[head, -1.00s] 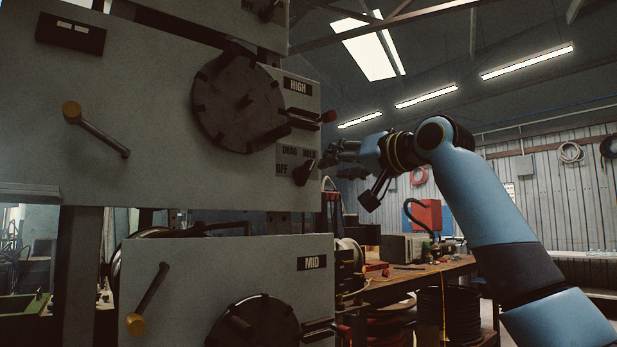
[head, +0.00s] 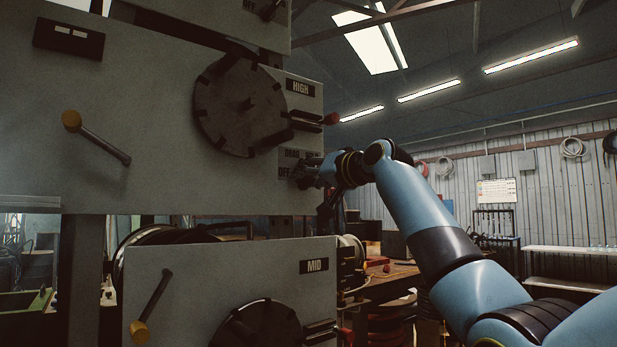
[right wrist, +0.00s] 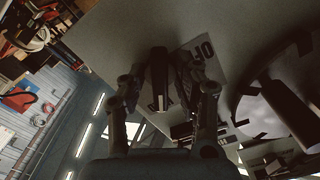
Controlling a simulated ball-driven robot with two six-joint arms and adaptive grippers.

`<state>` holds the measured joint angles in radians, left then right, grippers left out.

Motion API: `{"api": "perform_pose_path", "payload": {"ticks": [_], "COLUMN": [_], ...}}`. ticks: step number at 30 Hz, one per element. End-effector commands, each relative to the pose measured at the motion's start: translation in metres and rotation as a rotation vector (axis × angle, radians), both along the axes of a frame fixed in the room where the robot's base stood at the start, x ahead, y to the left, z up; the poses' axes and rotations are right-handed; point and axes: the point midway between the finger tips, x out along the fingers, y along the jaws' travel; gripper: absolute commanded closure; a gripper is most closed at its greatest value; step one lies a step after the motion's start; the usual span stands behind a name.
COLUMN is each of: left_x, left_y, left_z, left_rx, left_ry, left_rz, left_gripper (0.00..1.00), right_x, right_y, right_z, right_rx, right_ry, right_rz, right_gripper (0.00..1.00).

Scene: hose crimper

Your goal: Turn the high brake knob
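The high brake knob (right wrist: 158,82) is a dark pointer-shaped knob on the grey HIGH panel (head: 150,160). In the right wrist view it sits between my right gripper's two fingers. A gap shows on each side of it, so the fingers straddle it without a clear grip. In the head view my right gripper (head: 308,173) is at the panel's lower right corner. It hides most of the knob and part of the OFF / DRAG / HOLD plate (head: 291,154). The plate also shows in the right wrist view (right wrist: 204,55). My left gripper is not in view.
A large dark disc (head: 240,105) and a red-tipped lever (head: 331,119) sit just above the knob. The MID panel (head: 180,270) with its own disc and crank is below. A workbench (head: 390,283) stands behind on the right.

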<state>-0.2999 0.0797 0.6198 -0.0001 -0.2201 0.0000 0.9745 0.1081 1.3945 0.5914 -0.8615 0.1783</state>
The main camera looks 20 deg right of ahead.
Motion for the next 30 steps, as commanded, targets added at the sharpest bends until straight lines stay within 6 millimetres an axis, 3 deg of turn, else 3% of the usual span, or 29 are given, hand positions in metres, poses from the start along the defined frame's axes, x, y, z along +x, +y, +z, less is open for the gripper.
{"api": "perform_pose_path", "payload": {"ticks": [1, 7, 19, 30], "left_x": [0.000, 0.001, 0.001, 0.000], "left_y": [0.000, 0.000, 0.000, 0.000], "left_z": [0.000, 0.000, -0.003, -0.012], "left_rx": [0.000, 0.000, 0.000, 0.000], "left_ry": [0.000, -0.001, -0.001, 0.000], "left_rz": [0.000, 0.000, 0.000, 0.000], "left_gripper": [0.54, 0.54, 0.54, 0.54], "right_x": [0.000, 0.000, 0.000, 0.000], "right_y": [0.000, 0.000, 0.000, 0.000], "right_z": [0.000, 0.000, -0.001, -0.002], "right_rx": [0.000, 0.000, -0.082, -0.369], "right_ry": [0.000, 0.000, -0.029, -0.132], "right_rz": [0.000, 0.000, -0.001, 0.001], "right_gripper": [0.77, 1.00, 1.00, 1.00]}}
